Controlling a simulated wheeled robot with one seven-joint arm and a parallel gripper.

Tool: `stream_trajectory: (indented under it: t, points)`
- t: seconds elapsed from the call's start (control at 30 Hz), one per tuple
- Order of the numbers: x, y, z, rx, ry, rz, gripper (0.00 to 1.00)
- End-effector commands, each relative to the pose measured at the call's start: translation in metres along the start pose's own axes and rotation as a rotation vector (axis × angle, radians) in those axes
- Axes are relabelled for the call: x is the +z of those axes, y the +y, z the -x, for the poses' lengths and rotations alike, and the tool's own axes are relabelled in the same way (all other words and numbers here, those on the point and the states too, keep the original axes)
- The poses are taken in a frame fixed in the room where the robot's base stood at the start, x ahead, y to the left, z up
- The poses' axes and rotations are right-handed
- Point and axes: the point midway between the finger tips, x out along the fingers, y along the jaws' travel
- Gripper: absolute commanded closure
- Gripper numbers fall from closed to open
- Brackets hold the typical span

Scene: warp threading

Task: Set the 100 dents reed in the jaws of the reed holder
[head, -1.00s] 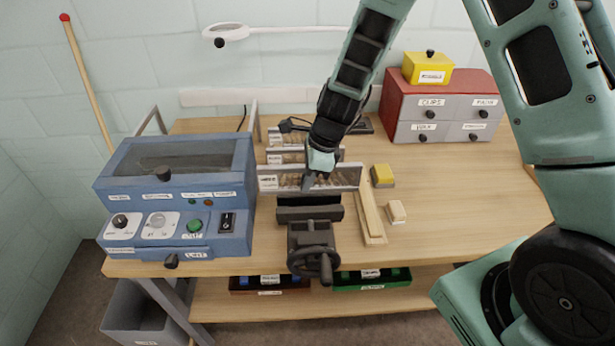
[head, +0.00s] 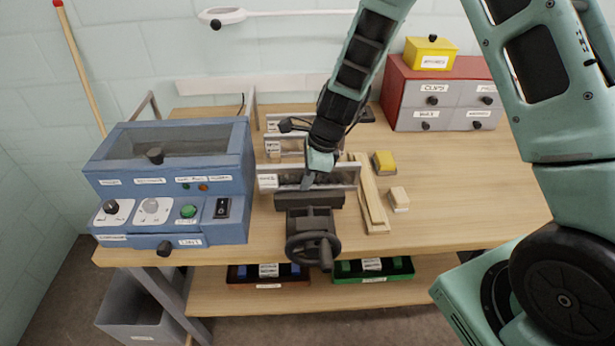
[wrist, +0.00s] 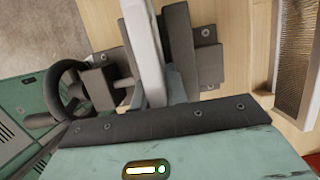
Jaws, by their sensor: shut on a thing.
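My gripper (head: 318,181) is shut on a long reed (head: 342,177) with a light frame and a label at its left end; the label is too small to read. The dark reed holder (head: 308,222), a vice with a front handwheel, stands at the bench's front edge. The reed is level, just above or behind the holder's jaws (head: 308,200). In the wrist view the reed (wrist: 143,40) runs alongside a dark jaw (wrist: 181,50), with the handwheel (wrist: 70,92) to the left. I cannot tell whether its lower edge is between the jaws.
Other reeds (head: 288,145) stand behind the held one. A blue machine (head: 170,180) is close on the left. Wooden strips (head: 370,200), a yellow block (head: 384,162) and a pale block (head: 398,198) lie to the right. A red drawer cabinet (head: 395,85) is at the back right.

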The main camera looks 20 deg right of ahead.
Motion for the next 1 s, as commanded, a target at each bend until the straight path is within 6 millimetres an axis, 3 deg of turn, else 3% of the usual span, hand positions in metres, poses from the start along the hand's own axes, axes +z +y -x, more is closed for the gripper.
stream_trajectory:
  t: [0.03,0.37,0.4,0.43,1.0]
  points:
    - [-0.0055,0.0038,-0.0094,0.009,0.010,-0.002,1.00]
    - [-0.0069,0.0046,-0.0110,0.010,0.012,-0.001,1.00]
    - [-0.0070,0.0046,-0.0111,0.010,0.013,-0.001,0.74]
    - [-0.0071,0.0047,-0.0112,0.010,0.013,-0.001,0.67]
    - [-0.0077,0.0059,-0.0078,0.012,0.014,0.000,0.63]
